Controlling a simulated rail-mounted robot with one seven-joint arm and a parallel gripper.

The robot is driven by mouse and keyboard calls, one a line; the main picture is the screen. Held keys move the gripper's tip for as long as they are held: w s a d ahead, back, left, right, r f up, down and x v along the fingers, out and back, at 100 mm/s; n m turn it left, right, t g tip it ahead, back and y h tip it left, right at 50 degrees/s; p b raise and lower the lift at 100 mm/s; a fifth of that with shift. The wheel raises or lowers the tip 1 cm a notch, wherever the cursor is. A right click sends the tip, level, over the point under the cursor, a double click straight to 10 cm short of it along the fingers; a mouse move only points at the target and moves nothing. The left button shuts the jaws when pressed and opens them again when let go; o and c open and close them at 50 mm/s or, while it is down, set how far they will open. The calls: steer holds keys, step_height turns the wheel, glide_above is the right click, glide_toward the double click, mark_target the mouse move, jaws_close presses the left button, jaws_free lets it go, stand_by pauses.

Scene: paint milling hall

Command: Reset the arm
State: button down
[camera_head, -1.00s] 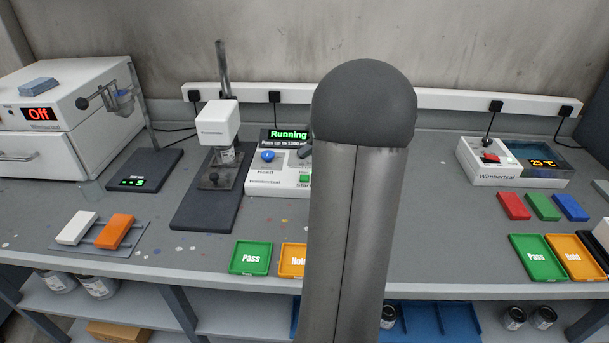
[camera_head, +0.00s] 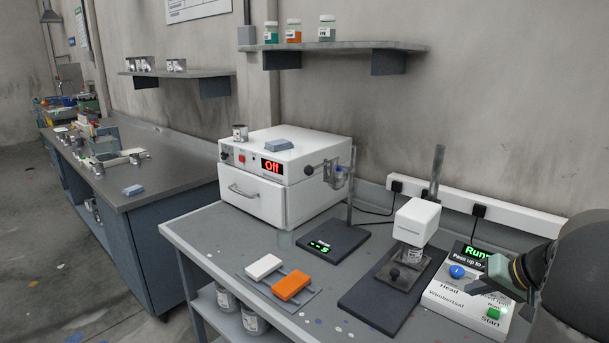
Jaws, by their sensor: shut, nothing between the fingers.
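My arm (camera_head: 582,275) fills the lower right corner of the head view, a dark rounded link close to the camera. My gripper (camera_head: 497,268) shows at its left side, in front of the control box (camera_head: 460,300) with the blue knob and green Start button. It is small and partly hidden by the arm; it is shut and holds nothing. I cannot tell whether it touches the box.
A white oven (camera_head: 285,180) reading "Off" stands on the bench (camera_head: 215,225). A white stirrer (camera_head: 416,220) stands left of the control box. Another bench (camera_head: 165,175) is at left, wall shelves (camera_head: 340,50) above.

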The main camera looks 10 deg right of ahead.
steer(key=s+a+n+g, duration=0.2)
steer(key=a+g, duration=0.1)
steer(key=a, duration=1.1)
steer(key=s+a+f+n+g+h, duration=0.1)
steer(key=s+a+f+g, duration=0.1)
steer(key=s+a, duration=0.6)
steer(key=s+a+f+n+g+h, duration=0.2)
steer(key=s+a+f, duration=0.1)
steer(key=s+a, duration=0.6)
steer(key=shift+f, duration=0.2)
steer(key=shift+w, duration=0.1)
stand_by(1.5)
step_height(320, 180, up, 13)
steer(key=d+p, duration=0.1)
steer(key=p, duration=1)
steer(key=shift+f+t+h+p, duration=0.2)
steer(key=shift+t+h+p, duration=0.1)
steer(key=shift+p, duration=0.05)
